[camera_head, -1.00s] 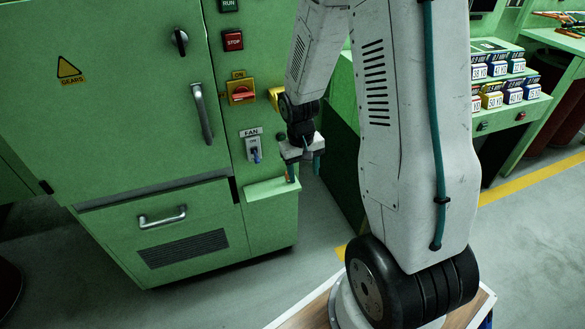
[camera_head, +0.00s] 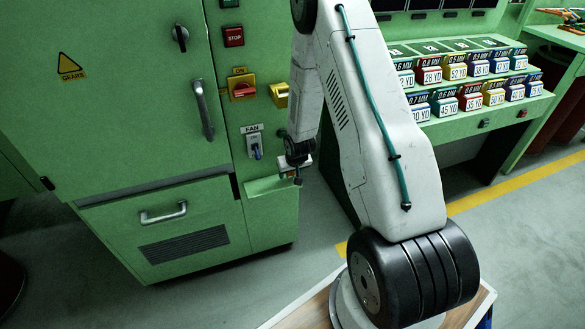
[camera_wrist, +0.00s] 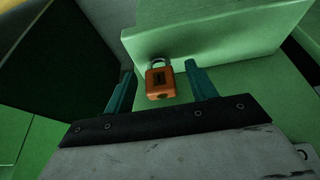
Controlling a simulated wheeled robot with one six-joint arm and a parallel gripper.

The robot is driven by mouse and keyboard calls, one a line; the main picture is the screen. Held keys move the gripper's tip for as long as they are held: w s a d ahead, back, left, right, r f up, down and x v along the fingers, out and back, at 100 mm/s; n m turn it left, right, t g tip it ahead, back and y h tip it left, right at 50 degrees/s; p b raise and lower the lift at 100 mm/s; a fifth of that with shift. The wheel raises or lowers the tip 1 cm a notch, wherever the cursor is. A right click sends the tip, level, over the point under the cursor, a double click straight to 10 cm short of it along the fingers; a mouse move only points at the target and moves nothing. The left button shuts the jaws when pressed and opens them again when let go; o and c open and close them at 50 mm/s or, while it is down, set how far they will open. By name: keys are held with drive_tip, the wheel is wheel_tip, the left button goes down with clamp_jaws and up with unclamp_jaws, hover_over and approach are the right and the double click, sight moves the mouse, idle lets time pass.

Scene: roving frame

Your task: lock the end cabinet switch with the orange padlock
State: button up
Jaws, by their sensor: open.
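The orange padlock (camera_wrist: 160,83) shows in the wrist view, with its grey shackle toward the top of the picture. It is on the small green shelf (camera_head: 262,189) at the front of the end cabinet. My gripper (camera_wrist: 161,90) is open, and its two teal fingers stand on either side of the padlock without visibly closing on it. In the head view my gripper (camera_head: 297,172) is at the shelf's right end, and the padlock is hidden there. The cabinet switch (camera_head: 242,88), a red handle on a yellow plate marked ON, is above the shelf.
The FAN switch (camera_head: 254,144) is just above the shelf. A yellow fitting (camera_head: 280,95) sits on the cabinet's right edge. A red STOP button (camera_head: 233,36) and a door handle (camera_head: 203,110) are nearby. A rack of labelled boxes (camera_head: 445,105) stands at right.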

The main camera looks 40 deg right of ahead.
drive_tip(key=shift+w+f, duration=0.25)
drive_tip(key=shift+f, duration=0.35)
drive_tip(key=c, duration=1.1)
drive_tip(key=o, duration=1.1)
drive_tip(key=shift+r, duration=0.2)
